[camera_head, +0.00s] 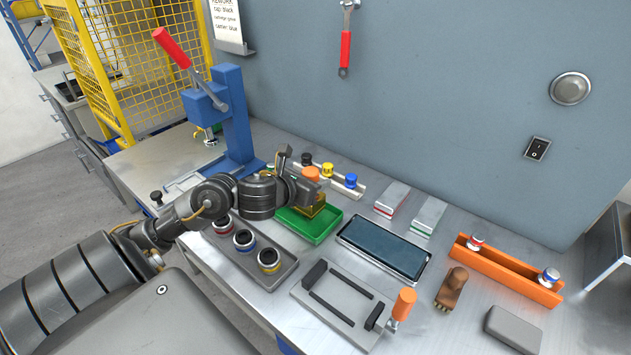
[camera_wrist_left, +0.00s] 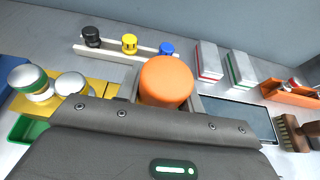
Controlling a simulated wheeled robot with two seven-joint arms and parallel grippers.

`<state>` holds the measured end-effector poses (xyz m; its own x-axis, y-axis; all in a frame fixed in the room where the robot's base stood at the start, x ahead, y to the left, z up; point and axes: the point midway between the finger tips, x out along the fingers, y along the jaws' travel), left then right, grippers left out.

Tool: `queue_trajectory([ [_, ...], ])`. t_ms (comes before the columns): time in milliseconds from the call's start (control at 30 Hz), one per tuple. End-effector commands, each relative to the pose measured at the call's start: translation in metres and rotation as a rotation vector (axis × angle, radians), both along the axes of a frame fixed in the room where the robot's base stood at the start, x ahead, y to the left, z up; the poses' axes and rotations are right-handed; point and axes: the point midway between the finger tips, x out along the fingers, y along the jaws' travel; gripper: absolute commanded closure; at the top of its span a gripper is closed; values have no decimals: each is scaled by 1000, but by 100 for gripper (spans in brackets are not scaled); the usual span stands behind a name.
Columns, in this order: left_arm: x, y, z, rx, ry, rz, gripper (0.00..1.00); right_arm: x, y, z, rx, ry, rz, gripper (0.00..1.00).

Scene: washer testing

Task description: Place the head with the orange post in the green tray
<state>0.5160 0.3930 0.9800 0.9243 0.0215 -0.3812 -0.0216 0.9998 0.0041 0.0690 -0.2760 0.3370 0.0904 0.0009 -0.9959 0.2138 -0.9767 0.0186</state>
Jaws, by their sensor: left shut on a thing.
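My left gripper (camera_head: 307,182) is shut on the orange post (camera_wrist_left: 166,82), whose round top shows between the fingers in the wrist view. It also shows as an orange cap in the head view (camera_head: 311,173). Whatever is under the orange top is hidden by the gripper. The green tray (camera_head: 305,234) lies just below the gripper; a corner shows at the left of the wrist view (camera_wrist_left: 17,128). A gold block (camera_head: 307,211) shows at the tray. In the wrist view, two silver-topped heads, one green-banded (camera_wrist_left: 28,80), show near the gold. My right gripper is not in view.
A rail with black, yellow (camera_head: 327,169) and blue posts stands behind the tray. A grey tray (camera_head: 257,276) with three banded heads lies in front left. The blue press (camera_head: 238,125) stands left. A dark tablet (camera_head: 385,249) and a fixture with orange handle (camera_head: 404,304) lie right.

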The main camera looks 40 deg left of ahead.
Motion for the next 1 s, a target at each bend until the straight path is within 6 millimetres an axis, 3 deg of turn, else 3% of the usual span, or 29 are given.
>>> queue_trajectory([
  [33, -1, -2, -11, -9, 0, -1, 100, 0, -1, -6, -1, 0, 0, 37],
  [200, -1, -2, -24, -5, -3, -2, 100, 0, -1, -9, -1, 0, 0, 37],
  [667, 0, -2, -28, -1, -4, -3, 100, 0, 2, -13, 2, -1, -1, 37],
  [700, -1, -2, -30, -2, 2, -3, 60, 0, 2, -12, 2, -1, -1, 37],
  [833, -1, -2, -30, -2, 2, -3, 43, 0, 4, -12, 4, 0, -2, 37],
  [1000, -1, -2, -30, -3, 2, -3, 41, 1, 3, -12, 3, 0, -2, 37],
])
